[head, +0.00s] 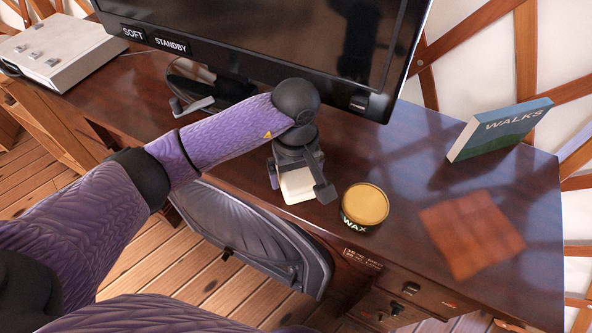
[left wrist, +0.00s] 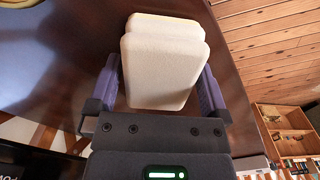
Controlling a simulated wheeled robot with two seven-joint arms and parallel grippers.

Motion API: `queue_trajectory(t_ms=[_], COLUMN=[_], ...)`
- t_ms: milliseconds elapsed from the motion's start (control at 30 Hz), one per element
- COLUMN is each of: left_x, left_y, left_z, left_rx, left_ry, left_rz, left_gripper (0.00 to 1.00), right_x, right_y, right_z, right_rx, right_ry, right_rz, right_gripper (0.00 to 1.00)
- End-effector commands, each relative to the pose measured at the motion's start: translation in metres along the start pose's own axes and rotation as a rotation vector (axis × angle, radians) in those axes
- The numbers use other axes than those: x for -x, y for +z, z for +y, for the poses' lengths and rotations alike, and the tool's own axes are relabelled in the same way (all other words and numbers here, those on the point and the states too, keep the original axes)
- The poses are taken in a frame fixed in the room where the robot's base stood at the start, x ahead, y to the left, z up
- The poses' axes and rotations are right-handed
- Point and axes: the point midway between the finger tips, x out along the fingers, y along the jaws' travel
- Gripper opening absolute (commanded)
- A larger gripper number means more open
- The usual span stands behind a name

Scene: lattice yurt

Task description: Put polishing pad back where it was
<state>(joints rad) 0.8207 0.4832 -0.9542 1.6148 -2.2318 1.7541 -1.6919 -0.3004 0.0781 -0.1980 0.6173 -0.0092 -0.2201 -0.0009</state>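The polishing pad (head: 298,187) is a cream block with rounded edges, near the desk's front edge beside the wax tin. My left gripper (head: 299,184) points down over it, one finger on each side. In the left wrist view the pad (left wrist: 162,62) fills the space between the fingers of my left gripper (left wrist: 160,85), which look shut on its sides. I cannot tell whether its underside touches the desk. The round wax tin (head: 364,206) has a golden top and stands just right of the pad. My right gripper is not in view.
The dark glossy desk (head: 405,160) carries a monitor (head: 290,40) behind my left arm. A book marked WALKS (head: 500,130) stands at the right, behind a reddish-brown square patch (head: 472,233). A pale case (head: 60,50) is at far left. A dark chair (head: 255,240) is at the front.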

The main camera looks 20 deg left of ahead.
Motion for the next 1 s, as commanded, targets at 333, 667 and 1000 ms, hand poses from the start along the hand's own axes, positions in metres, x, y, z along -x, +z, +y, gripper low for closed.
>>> queue_trajectory(t_ms=[333,667,1000], left_x=[0.058,0.120,0.123], left_y=[-0.001,0.000,0.000], left_z=[0.000,0.000,0.000], left_rx=[-0.001,0.000,0.000], left_ry=[0.003,0.000,0.000], left_rz=[0.005,0.000,-0.001], left_gripper=[1.00,1.00,1.00], right_x=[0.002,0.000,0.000], right_y=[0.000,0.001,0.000], right_z=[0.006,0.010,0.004], right_rx=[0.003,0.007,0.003], right_ry=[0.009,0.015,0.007], right_rz=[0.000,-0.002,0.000], right_gripper=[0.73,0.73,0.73])
